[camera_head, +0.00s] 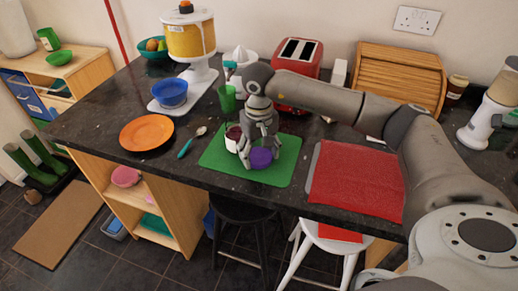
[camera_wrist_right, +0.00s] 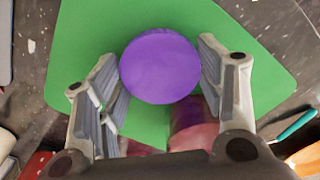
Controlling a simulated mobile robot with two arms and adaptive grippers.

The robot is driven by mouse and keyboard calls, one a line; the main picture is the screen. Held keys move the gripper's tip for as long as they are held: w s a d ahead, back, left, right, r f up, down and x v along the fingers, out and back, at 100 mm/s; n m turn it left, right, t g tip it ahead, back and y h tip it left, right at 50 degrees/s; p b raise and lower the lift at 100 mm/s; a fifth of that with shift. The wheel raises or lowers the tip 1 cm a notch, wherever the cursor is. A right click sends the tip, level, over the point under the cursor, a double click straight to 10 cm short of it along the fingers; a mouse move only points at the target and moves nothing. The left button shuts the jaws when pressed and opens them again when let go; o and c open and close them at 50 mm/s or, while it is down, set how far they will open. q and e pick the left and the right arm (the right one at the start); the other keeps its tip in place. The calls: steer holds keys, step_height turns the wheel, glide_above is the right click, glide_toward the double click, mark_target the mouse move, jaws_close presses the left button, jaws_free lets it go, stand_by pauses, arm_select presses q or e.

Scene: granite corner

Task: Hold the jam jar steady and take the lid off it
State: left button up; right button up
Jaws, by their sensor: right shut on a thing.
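My right gripper (camera_head: 261,146) reaches down over the green mat (camera_head: 220,163) on the dark worktop. It is shut on a round purple lid (camera_head: 261,159), which lies between its fingertips. In the right wrist view the purple lid (camera_wrist_right: 160,65) shows as a full disc between the fingers of the gripper (camera_wrist_right: 160,72). A dark red and pale jar (camera_head: 233,138) stands on the mat just left of the gripper, partly hidden by it. In the wrist view the jar (camera_wrist_right: 192,122) is partly hidden below the lid. My left gripper is not in view.
A spoon with a teal handle (camera_head: 187,145) and an orange plate (camera_head: 147,132) lie to the left. A green cup (camera_head: 227,98) stands behind the jar. A red mat (camera_head: 356,180) lies to the right. A red toaster (camera_head: 297,70) stands behind my arm.

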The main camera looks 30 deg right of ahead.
mark_target(259, 156)
steer(key=shift+f, duration=0.1)
steer(key=shift+f+b, duration=0.15)
steer(key=shift+b, duration=0.15)
steer(key=o, duration=1.1)
steer(key=shift+o, duration=0.2)
steer(key=shift+r+p, duration=0.3)
steer(key=shift+p, duration=0.05)
step_height(259, 156, up, 12)
steer(key=b, duration=0.2)
steer(key=shift+b, duration=0.35)
